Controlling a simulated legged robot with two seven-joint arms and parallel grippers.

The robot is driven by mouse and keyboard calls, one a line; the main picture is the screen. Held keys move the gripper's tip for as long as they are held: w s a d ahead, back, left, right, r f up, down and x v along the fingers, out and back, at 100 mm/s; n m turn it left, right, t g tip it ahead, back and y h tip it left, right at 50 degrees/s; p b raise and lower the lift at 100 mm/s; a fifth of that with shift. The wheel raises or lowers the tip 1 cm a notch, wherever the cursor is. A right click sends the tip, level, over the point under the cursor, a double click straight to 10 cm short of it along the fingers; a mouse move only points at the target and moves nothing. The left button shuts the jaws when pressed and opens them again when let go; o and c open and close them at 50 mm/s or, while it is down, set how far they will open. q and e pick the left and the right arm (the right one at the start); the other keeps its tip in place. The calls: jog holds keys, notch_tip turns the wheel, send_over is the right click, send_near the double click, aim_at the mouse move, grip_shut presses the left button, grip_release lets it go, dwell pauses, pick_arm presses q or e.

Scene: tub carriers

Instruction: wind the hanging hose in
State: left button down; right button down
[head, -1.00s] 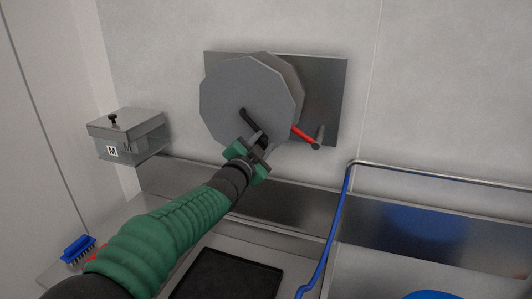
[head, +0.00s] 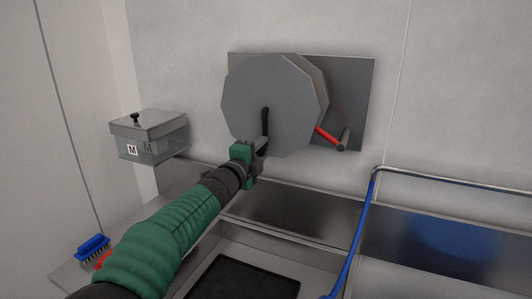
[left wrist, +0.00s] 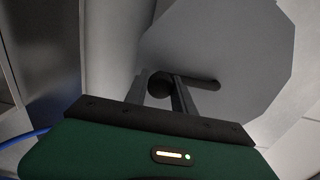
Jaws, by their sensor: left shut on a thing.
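The hose reel (head: 280,85) is a grey many-sided drum on a wall plate (head: 355,85), with a black crank arm (head: 266,122) on its front face. The crank points about straight down from the hub. My left gripper (head: 261,147) is shut on the crank's handle at its lower end. In the left wrist view, a dark round knob (left wrist: 160,85) shows by the fingers, in front of the reel's face (left wrist: 235,50). My right gripper is not in view.
A red lever (head: 328,136) and grey peg (head: 345,138) stick out right of the reel. A lidded clear box marked M (head: 150,140) is on the wall at left. A blue brush (head: 93,247) lies below it. A metal rail (head: 440,178) and a black tray (head: 245,280) are lower down.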

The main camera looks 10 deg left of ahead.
pick_arm(q)
jog(key=shift+w+a+f+m, duration=0.1)
jog(key=shift+a+f+m, duration=0.2)
jog(key=shift+f, duration=0.1)
jog(key=c, duration=1.4)
grip_release()
jog(key=shift+o, duration=1.6)
jog(key=shift+r, duration=0.15)
jog(key=s+b, duration=0.1)
jog(key=s, duration=0.1)
jog(key=s+a+b, duration=0.1)
jog(key=s, duration=0.2)
jog(key=shift+s, duration=0.35)
jog(key=s+a+b, duration=0.1)
jog(key=s+a, duration=0.1)
jog(key=s, duration=0.8)
jog(key=shift+s, duration=0.35)
jog(key=shift+a, duration=0.1)
